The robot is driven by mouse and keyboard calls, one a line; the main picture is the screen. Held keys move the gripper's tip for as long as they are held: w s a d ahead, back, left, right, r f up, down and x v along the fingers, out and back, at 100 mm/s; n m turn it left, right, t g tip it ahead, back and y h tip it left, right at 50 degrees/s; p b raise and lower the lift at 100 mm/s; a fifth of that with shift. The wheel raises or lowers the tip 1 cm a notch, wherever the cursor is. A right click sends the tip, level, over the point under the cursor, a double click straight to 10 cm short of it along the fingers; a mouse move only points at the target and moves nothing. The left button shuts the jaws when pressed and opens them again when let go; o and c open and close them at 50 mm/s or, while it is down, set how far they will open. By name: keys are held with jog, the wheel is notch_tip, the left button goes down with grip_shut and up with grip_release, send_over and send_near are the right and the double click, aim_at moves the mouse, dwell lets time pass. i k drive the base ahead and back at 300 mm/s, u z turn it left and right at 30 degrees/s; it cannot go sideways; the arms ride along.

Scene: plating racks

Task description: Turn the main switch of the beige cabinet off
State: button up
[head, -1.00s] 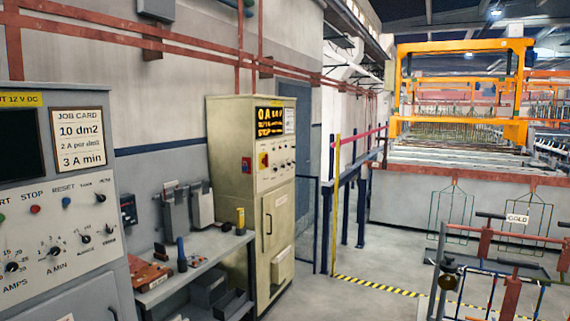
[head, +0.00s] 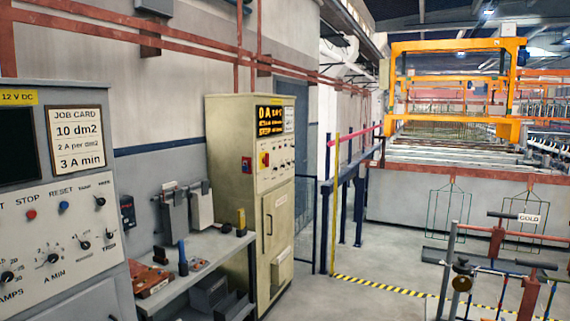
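The beige cabinet (head: 229,190) stands upright against the wall, left of the picture's middle, with its side and narrower front both showing. High on its front is a red and yellow rotary switch (head: 265,159), left of a row of small knobs. It is too small to tell which way its handle points. Above it a lit display (head: 269,121) reads 0 A on its top line and STEP on its lowest line. A red box (head: 247,166) is on the cabinet near the front edge. My gripper is not in view.
A grey control cabinet with a job card (head: 76,138) stands close at left. A grey bench (head: 211,248) with tools runs between the two cabinets. Blue posts and a yellow post (head: 335,205) stand right of the beige cabinet. Plating racks (head: 500,265) stand at lower right. Floor between is clear.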

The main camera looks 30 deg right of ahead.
aim_at(265, 159)
jog(key=z, duration=0.75)
jog(key=i, duration=2.05)
jog(key=z, duration=0.3)
jog(key=i, duration=1.85)
jog(key=z, duration=0.25)
